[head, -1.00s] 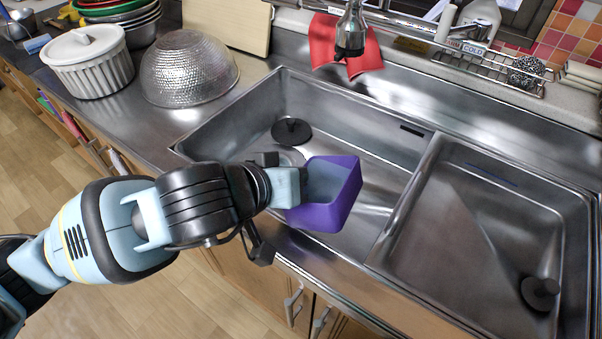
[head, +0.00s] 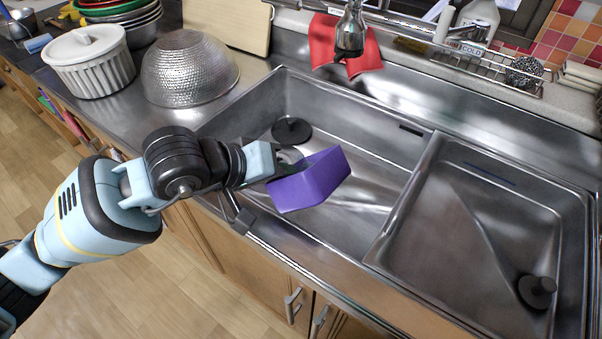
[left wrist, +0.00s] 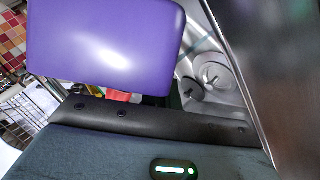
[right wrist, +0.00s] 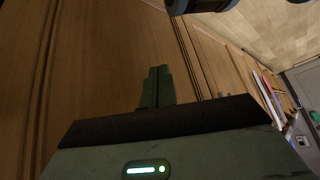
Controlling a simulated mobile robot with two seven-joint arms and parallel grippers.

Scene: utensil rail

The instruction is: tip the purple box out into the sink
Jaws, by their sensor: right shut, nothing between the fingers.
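The purple box (head: 318,180) is tilted well over above the front of the sink's left basin (head: 350,115). Its outer faces show in the head view and its opening is turned away, so its inside is hidden. My left gripper (head: 274,163) is shut on the box at its left side. In the left wrist view the box (left wrist: 105,45) fills the upper left, with the basin floor beyond it. My right gripper (right wrist: 157,87) is shut and empty in the right wrist view, in front of wooden cabinet doors.
A black round stopper (head: 291,131) lies in the left basin. The faucet (head: 351,35) hangs over the back edge. The right basin (head: 480,220) holds another black stopper (head: 537,290). A metal colander (head: 188,68) and white pot (head: 87,62) stand on the left counter.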

